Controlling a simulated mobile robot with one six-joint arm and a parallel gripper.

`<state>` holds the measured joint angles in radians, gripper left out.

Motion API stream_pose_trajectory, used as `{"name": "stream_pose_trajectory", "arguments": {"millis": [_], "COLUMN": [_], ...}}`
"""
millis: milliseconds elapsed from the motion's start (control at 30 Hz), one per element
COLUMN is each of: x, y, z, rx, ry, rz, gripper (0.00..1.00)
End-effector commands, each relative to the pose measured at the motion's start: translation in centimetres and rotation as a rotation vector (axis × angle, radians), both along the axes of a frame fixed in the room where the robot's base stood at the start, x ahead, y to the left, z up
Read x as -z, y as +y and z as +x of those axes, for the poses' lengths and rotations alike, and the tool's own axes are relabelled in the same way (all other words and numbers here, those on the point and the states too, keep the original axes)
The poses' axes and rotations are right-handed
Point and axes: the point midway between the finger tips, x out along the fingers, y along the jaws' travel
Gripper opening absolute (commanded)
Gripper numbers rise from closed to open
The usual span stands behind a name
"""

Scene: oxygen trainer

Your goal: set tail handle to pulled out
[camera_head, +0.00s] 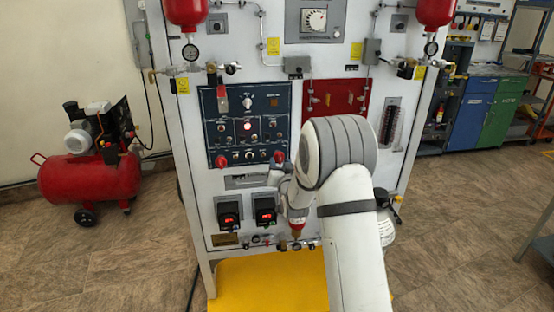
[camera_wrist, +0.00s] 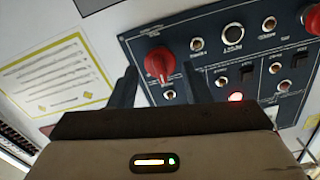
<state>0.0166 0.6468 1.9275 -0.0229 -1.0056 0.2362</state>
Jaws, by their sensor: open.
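The tail handle is not labelled legibly, so I cannot tell for sure which control it is. A red knob (camera_wrist: 158,64) sits at the corner of the dark blue panel (camera_wrist: 212,62) in the wrist view. The same knob seems to be the lower right one (camera_head: 278,157) in the head view. My gripper (camera_wrist: 160,73) is open, with one dark finger on each side of the red knob. The jaws look apart from it; I cannot tell whether either finger touches it. In the head view my arm hides most of the gripper.
A second red knob (camera_head: 221,161) is at the panel's lower left, and a red lever (camera_head: 222,100) hangs at its upper left. Two black displays (camera_head: 229,212) sit below. A red panel (camera_head: 335,98) is on the right. A red compressor (camera_head: 92,180) stands left on open floor.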

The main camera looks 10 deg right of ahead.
Motion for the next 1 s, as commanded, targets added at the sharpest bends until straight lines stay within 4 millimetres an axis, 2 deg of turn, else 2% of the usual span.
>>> {"name": "stream_pose_trajectory", "arguments": {"millis": [100,300,633,1000], "x": [-0.1,0.0,0.0,0.0], "y": [0.0,0.0,-0.1,-0.1], "z": [1.9,3.8,4.2,4.2], "rx": [0.0,0.0,0.001,0.001], "ry": [0.0,0.001,0.002,0.002], "rz": [0.0,0.0,0.0,0.0], "gripper": [0.44,0.44,0.44,0.14]}}
